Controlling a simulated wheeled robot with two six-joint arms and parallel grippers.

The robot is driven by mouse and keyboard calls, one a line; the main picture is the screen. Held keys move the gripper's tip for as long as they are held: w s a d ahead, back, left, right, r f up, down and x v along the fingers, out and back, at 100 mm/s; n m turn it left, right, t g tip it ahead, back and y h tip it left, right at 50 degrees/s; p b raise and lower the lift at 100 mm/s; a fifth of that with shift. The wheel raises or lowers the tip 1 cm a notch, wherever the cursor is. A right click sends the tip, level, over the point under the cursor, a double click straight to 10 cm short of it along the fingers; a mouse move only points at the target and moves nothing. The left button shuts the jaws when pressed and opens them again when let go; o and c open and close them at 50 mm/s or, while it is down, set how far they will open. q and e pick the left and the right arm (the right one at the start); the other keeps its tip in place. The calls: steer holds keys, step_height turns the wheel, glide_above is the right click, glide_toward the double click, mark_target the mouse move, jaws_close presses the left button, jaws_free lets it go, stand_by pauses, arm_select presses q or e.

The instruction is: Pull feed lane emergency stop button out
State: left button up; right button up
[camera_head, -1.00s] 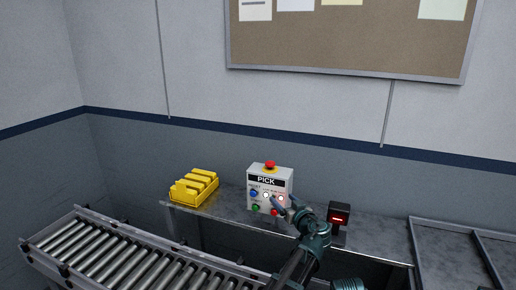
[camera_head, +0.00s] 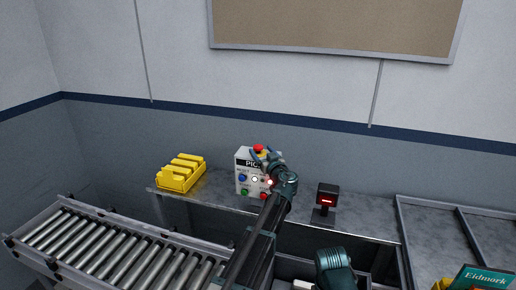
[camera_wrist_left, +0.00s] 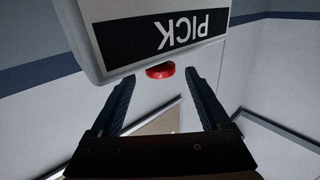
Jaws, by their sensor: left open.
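The grey control box (camera_head: 243,172) with a black PICK label stands on the metal bench. Its red emergency stop button (camera_head: 258,148) sits on top over a yellow part. My left gripper (camera_head: 264,155) is at the top of the box, close to the button, and its wrist covers part of the box front. In the left wrist view the box appears upside down. There the red button (camera_wrist_left: 160,71) shows between the tips of the two open fingers (camera_wrist_left: 161,78), with a gap on both sides. Whether a finger touches it, I cannot tell. My right gripper is not in view.
A yellow bin (camera_head: 181,174) stands left of the box on the bench (camera_head: 215,186). A small black device with a red display (camera_head: 327,199) stands to the right. A roller conveyor (camera_head: 100,250) runs in front at left. The wall is behind.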

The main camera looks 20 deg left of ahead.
mark_target(258, 146)
arm_select(q)
steer(key=shift+x, duration=2.1)
steer(key=shift+s, duration=0.1)
jaws_close()
steer(key=shift+r+p, duration=0.9)
steer(key=shift+p, duration=0.05)
steer(key=shift+f, duration=0.1)
